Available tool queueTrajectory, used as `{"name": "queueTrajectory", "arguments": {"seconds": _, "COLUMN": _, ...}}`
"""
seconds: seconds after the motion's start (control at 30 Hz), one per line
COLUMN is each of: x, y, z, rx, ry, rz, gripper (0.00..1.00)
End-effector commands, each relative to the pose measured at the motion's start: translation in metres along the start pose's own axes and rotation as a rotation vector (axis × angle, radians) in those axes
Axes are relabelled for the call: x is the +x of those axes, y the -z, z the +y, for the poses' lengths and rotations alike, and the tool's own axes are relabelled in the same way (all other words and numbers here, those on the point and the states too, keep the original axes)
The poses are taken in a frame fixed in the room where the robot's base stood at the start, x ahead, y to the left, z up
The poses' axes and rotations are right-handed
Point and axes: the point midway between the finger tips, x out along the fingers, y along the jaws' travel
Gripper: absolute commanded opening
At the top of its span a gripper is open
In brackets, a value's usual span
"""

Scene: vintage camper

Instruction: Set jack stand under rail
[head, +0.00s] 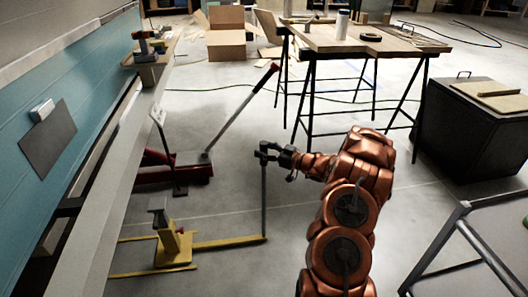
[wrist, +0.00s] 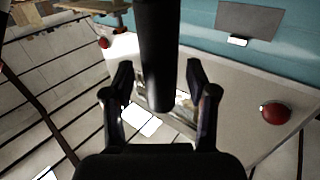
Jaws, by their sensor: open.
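The yellow jack stand (head: 172,243) stands on the floor at lower left in the head view, its grey saddle (head: 158,210) on top. A yellow bar runs from its base to the right, where a thin upright grey rod (head: 264,205) rises. My gripper (head: 264,152) is at the top of this rod. In the wrist view my gripper (wrist: 159,80) is open, with a dark cylinder (wrist: 156,50) between its fingers, apparently the rod's upper end. Contact is unclear. The pale rail (head: 115,190) runs along the camper's lower side, left of and above the stand. The stand's exact offset beneath it is unclear.
A red floor jack (head: 180,165) with a long raised handle stands behind the yellow stand. The blue camper wall (head: 80,75) borders the left. A trestle table (head: 325,40) and black cabinet (head: 470,115) stand at back right. Floor is clear around the rod.

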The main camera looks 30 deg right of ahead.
Motion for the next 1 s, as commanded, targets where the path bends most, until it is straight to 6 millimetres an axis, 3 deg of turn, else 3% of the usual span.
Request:
{"name": "queueTrajectory", "arguments": {"seconds": 0.33, "x": 0.0031, "y": -0.0002, "z": -0.0004, "rx": 0.0, "ry": 0.0, "rz": -0.001, "gripper": 0.57}}
{"name": "queueTrajectory", "arguments": {"seconds": 0.87, "x": 0.0029, "y": -0.0002, "z": -0.0005, "rx": 0.0, "ry": 0.001, "rz": -0.001, "gripper": 0.02}}
{"name": "queueTrajectory", "arguments": {"seconds": 1.0, "x": 0.0029, "y": -0.0002, "z": -0.0005, "rx": 0.0, "ry": 0.001, "rz": -0.001, "gripper": 0.0}}
